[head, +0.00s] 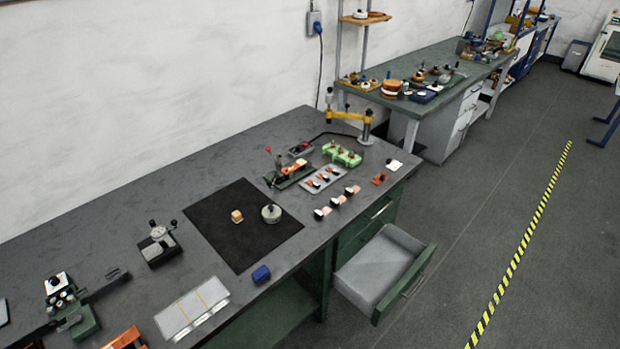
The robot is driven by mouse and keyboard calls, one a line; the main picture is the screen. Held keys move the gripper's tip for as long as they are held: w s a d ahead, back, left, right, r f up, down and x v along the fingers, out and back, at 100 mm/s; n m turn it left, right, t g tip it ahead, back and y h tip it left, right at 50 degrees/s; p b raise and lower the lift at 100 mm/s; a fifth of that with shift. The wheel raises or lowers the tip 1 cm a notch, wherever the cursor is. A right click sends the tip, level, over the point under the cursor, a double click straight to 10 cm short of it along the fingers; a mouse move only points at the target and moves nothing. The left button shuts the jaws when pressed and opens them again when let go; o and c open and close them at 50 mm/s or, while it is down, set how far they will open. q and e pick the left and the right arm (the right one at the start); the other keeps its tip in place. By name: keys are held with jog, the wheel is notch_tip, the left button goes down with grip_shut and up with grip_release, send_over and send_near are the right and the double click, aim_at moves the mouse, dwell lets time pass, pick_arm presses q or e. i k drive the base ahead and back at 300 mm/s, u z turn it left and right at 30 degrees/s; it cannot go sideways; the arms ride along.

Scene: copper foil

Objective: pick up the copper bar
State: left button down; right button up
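A small copper-tan block (236,216) sits on the black mat (222,249) on the near workbench. A round grey metal piece (271,213) with a dark knob stands to its right on the mat, apart from it. An orange, copper-coloured piece (125,339) shows at the bottom left, cut off by the frame edge. Another orange piece lies on a clamp-like fixture (290,172) behind the mat. I cannot tell for sure which of these is the copper bar. Neither of my grippers is in view.
A drawer (382,268) stands open at the bench's front right. A gauge stand (160,243), a pale plate (192,308) and a blue block (261,274) surround the mat. A green tray (342,154) and a yellow arm stand (350,118) are farther back.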

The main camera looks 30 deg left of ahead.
aim_at(300, 161)
jog(key=u, duration=0.25)
jog(key=i, duration=1.3)
jog(key=u, duration=0.15)
